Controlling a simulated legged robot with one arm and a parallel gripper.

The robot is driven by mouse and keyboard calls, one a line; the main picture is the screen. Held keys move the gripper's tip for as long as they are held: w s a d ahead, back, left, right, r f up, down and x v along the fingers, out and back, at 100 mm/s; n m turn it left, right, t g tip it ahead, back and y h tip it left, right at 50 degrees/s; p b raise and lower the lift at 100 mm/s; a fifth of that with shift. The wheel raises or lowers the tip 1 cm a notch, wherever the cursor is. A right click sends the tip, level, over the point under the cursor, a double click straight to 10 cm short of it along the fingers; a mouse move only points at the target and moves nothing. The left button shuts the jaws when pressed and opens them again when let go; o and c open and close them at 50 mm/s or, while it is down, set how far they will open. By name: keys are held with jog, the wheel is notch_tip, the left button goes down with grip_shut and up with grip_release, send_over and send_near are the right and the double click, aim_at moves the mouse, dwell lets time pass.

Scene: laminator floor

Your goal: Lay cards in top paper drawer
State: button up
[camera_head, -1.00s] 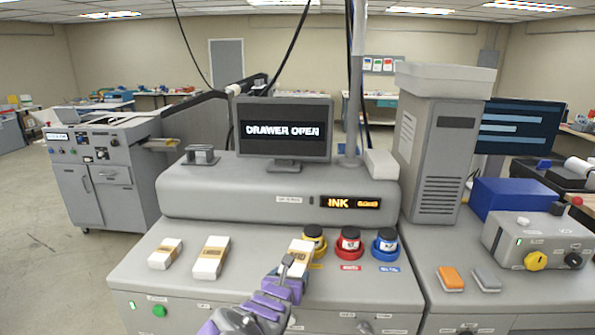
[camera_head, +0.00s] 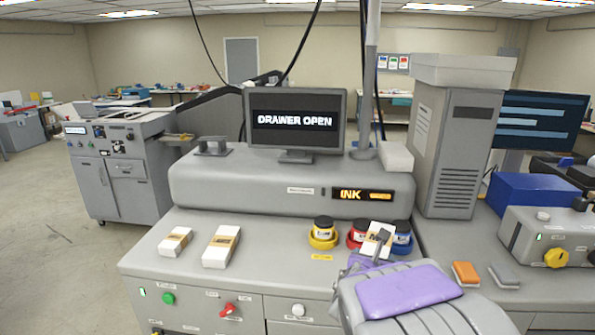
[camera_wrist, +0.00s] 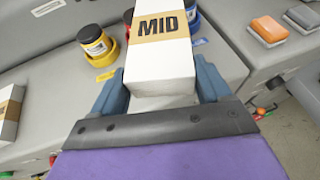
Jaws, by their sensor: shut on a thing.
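My gripper (camera_head: 374,254) is shut on a white card pack (camera_head: 377,237) with a tan band. In the wrist view the pack (camera_wrist: 160,65) reads "MID" and sits between the blue fingers (camera_wrist: 158,88). It is held in front of the red and blue ink pots. A small card pack (camera_head: 175,241) and a longer card pack (camera_head: 221,247) lie on the left of the grey counter (camera_head: 270,262). The monitor (camera_head: 295,120) reads "DRAWER OPEN". I cannot make out an open paper drawer; my arm hides part of the cabinet front.
A yellow ink pot (camera_head: 323,233), a red one (camera_head: 357,234) and a blue one (camera_head: 402,238) stand along the counter's back. Orange (camera_head: 466,273) and grey (camera_head: 504,275) blocks lie at the right. The cabinet front has a green button (camera_head: 168,299) and a red knob (camera_head: 228,310).

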jog(key=shift+d+r, duration=0.1)
jog(key=shift+d, duration=0.15)
jog(key=shift+w+a+r+p, duration=0.1)
jog(key=shift+w+a+p, duration=0.15)
jog(key=shift+p, duration=0.15)
jog(key=w+a+p, duration=0.2)
jog(key=a+p, duration=0.1)
jog(key=a, duration=0.2)
jog(key=n+y+p, duration=0.3)
jog(key=y+p, duration=0.1)
jog(key=p, duration=0.3)
send_near(265, 261)
jog(key=s+d+r, duration=0.3)
jog(key=s+d, duration=0.2)
jog(key=shift+t, duration=0.3)
jog(key=w+a, duration=0.1)
jog(key=w, duration=0.3)
jog(key=w+a, duration=0.2)
jog(key=w, duration=0.2)
jog(key=w+a+f, duration=0.1)
jog(key=w, duration=0.3)
jog(key=shift+w+a+p, duration=0.35)
jog(key=shift+p, duration=0.05)
jog(key=shift+w+a+f, duration=0.1)
jog(key=shift+w+a, duration=0.05)
jog(key=shift+w, duration=0.6)
jog(key=shift+f, duration=1.75)
